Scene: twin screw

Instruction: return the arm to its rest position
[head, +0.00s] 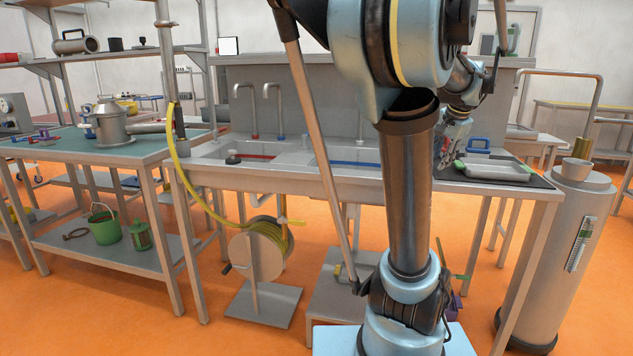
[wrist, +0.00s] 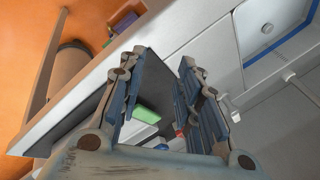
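My arm rises in the middle of the head view and bends over toward the sink bench. My gripper (head: 450,145) hangs at the right end of the bench, partly hidden behind my own arm. In the wrist view my gripper (wrist: 164,60) has its two fingers apart, with nothing held between them. Below and beyond the fingers lie a dark mat (wrist: 82,118) and a tray with a green handle (wrist: 146,113). The tray (head: 495,172) also shows in the head view, to the right of my gripper.
The twin-sink bench (head: 290,178) stands ahead. A grey cylinder (head: 560,240) stands at its right end. A green-topped table (head: 60,147) with a metal pot (head: 110,122) is at left. A hose reel (head: 258,255) stands on the orange floor.

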